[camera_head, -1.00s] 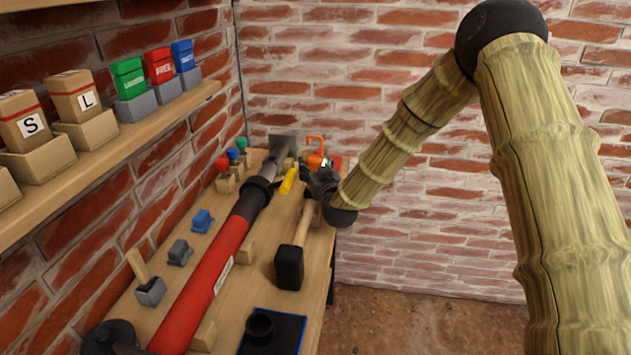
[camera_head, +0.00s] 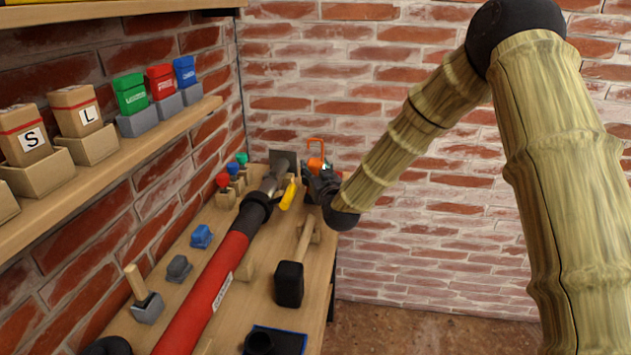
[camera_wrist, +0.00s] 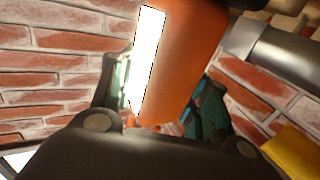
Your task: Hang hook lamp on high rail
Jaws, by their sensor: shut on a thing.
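The hook lamp (camera_head: 315,163) is orange with an open hook at its top. It is upright at the far end of the bench. My gripper (camera_head: 325,180) is shut on it. In the wrist view the lamp's orange body (camera_wrist: 190,60) with a bright white panel fills the middle, between the two fingers. The fingers hide part of the lamp. I cannot make out a high rail in either view.
The wooden bench (camera_head: 230,335) carries a long red tube (camera_head: 212,295), a black-headed mallet (camera_head: 289,283) and a yellow-handled tool (camera_head: 288,194). A shelf (camera_head: 120,165) with boxes and bins runs along the left wall. Brick walls stand behind and left.

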